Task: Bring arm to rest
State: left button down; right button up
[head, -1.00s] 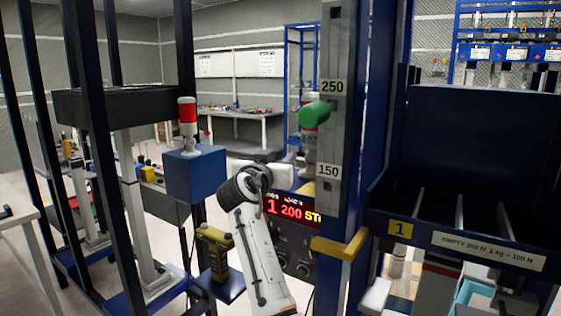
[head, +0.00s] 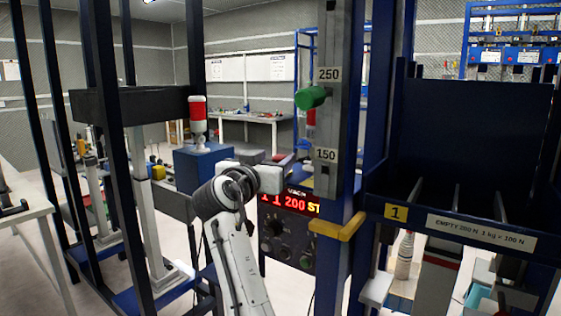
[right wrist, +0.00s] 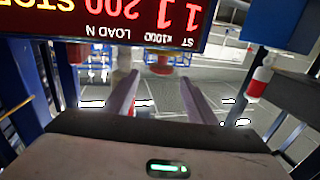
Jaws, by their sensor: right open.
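My right arm (head: 234,245) rises from the bottom of the head view, bends at a dark joint and points right toward the column of the test frame. My right gripper (head: 288,166) is small there and partly hidden by my wrist. In the right wrist view my right gripper (right wrist: 158,88) is open, with its two fingers apart and nothing visible between them. My left gripper is not in view.
A control panel (head: 290,243) with a red lit display (head: 290,203) stands just right of my arm. The blue column (head: 345,262) has a yellow bracket (head: 337,228) and a green knob (head: 311,97). A blue box (head: 196,168) with a red-white lamp (head: 198,114) stands left.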

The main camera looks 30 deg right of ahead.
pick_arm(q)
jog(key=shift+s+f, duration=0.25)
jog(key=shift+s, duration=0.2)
pick_arm(e)
jog(key=shift+v, duration=0.8)
